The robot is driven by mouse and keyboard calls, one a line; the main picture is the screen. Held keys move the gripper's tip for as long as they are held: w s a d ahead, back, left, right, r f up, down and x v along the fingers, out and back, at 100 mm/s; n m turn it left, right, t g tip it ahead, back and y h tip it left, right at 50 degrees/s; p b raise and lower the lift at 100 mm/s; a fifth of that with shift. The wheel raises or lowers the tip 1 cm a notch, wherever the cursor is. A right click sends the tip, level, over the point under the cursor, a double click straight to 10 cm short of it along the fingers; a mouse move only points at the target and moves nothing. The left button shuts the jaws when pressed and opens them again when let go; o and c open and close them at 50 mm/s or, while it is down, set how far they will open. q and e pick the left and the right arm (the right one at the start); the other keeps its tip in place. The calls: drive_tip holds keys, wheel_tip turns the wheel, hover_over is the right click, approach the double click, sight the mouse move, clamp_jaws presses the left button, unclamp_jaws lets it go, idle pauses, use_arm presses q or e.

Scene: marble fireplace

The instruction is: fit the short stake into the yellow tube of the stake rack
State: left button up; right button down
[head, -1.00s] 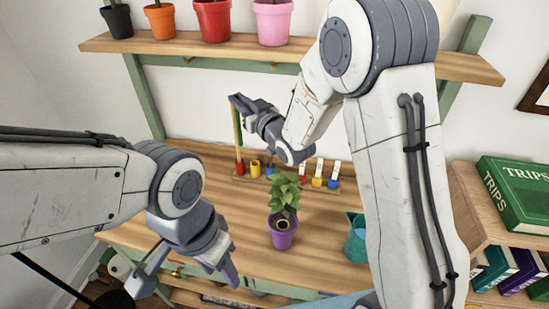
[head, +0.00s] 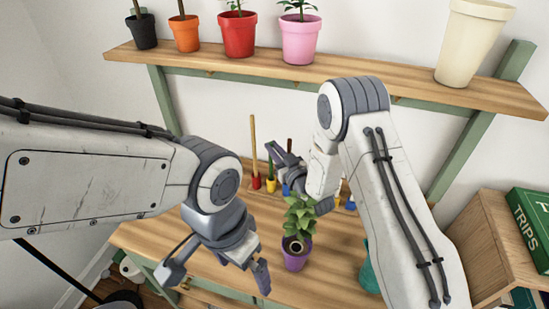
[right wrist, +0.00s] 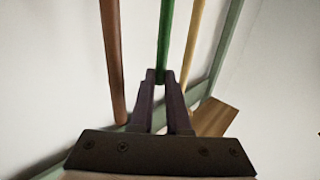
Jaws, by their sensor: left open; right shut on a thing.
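My right gripper (head: 269,150) is shut on the upper end of the green stake (head: 271,167), the shorter one, at the back of the table. It also shows in the right wrist view (right wrist: 160,78), with the green stake (right wrist: 166,35) between its fingers. The stake is roughly upright and lines up with the yellow tube (head: 271,185) of the rack. Its lower end meets the tube's mouth; I cannot tell how deep it sits. My left gripper (head: 218,277) is open and empty over the table's front left.
A tan stake (head: 254,145) stands in the red tube (head: 256,183) left of the yellow one. A brown stake (head: 289,145) is on the right. A plant in a purple pot (head: 295,258) stands in front. A shelf (head: 350,77) with pots spans above.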

sight(271, 163)
wheel_tip(271, 163, down, 4)
drive_tip(key=shift+f, duration=0.1)
drive_tip(key=shift+f, duration=0.1)
drive_tip(key=c, duration=1.2)
unclamp_jaws()
drive_tip(key=shift+o, duration=0.2)
